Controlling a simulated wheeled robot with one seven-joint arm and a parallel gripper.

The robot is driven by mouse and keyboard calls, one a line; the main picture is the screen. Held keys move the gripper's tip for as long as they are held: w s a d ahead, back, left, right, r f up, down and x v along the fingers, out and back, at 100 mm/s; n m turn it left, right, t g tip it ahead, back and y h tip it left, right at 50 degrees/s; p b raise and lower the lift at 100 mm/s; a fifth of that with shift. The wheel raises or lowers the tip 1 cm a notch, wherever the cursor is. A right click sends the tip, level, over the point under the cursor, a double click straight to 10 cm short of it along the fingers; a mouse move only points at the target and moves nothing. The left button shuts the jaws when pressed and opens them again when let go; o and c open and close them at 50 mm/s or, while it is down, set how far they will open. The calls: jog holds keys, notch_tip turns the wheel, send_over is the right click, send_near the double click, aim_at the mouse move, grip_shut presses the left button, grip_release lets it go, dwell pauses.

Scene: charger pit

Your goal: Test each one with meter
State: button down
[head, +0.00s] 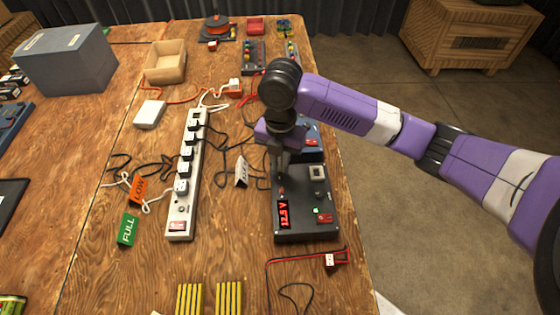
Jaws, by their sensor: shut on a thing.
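A dark meter box (305,225) stands on the bench right of centre. Its red display (284,214) appears to read 12.5 V, and a small green light (316,210) is lit. My gripper (281,176) points down at the upper left of the meter's top face. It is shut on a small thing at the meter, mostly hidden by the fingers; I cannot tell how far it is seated. A white power strip (186,185) with several plugs lies to the left. An orange LOW tag (138,188) and a green FULL tag (128,230) lie left of the strip.
A white plug block (242,172) with black cable lies between strip and meter. Red and black leads (330,261) lie in front of the meter. Yellow striped pads (229,298) are at the front edge. A wooden tray (166,62) and white box (150,114) stand behind.

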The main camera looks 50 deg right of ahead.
jog(key=shift+f, duration=0.3)
dwell(0.4)
jog(key=c, duration=1)
grip_release()
jog(key=shift+r, duration=0.15)
jog(key=shift+r+p, duration=2.7)
jog(key=shift+r, duration=0.95)
jog(key=shift+d, duration=0.1)
